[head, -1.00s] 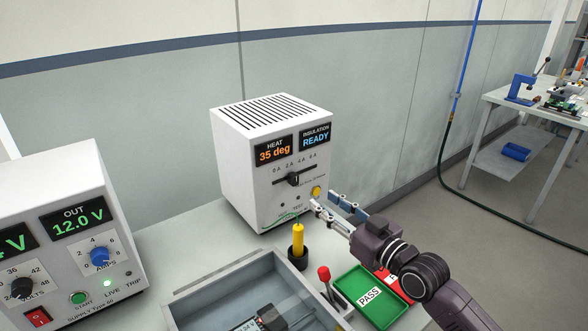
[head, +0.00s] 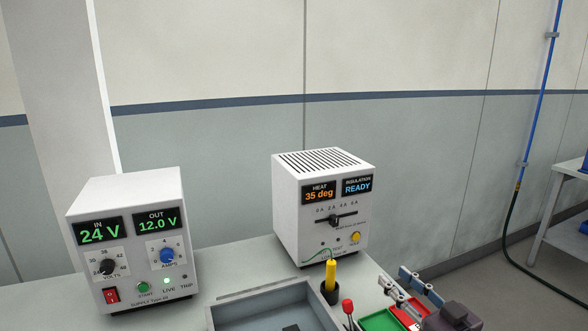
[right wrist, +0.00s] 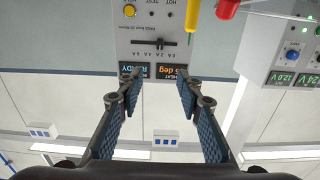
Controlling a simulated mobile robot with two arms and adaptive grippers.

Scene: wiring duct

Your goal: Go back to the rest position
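My right gripper (head: 393,276) is at the lower right of the head view, in front and to the right of the white test unit (head: 300,218). In the right wrist view the two blue-padded fingers (right wrist: 159,92) stand apart with nothing between them. The unit, upside down there, lies beyond the fingertips. Its displays read "35 deg" and "READY". A yellow button (head: 355,237) is on its front, clear of the fingers. My left gripper is in neither view.
A power supply (head: 128,240) showing 24 V and 12.0 V stands on the left. A grey tray (head: 232,312), a yellow-handled probe (head: 331,274) in a black holder, a red-topped lever (head: 347,307) and a green tray (head: 383,321) crowd the bench front. A side table (head: 565,215) stands far right.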

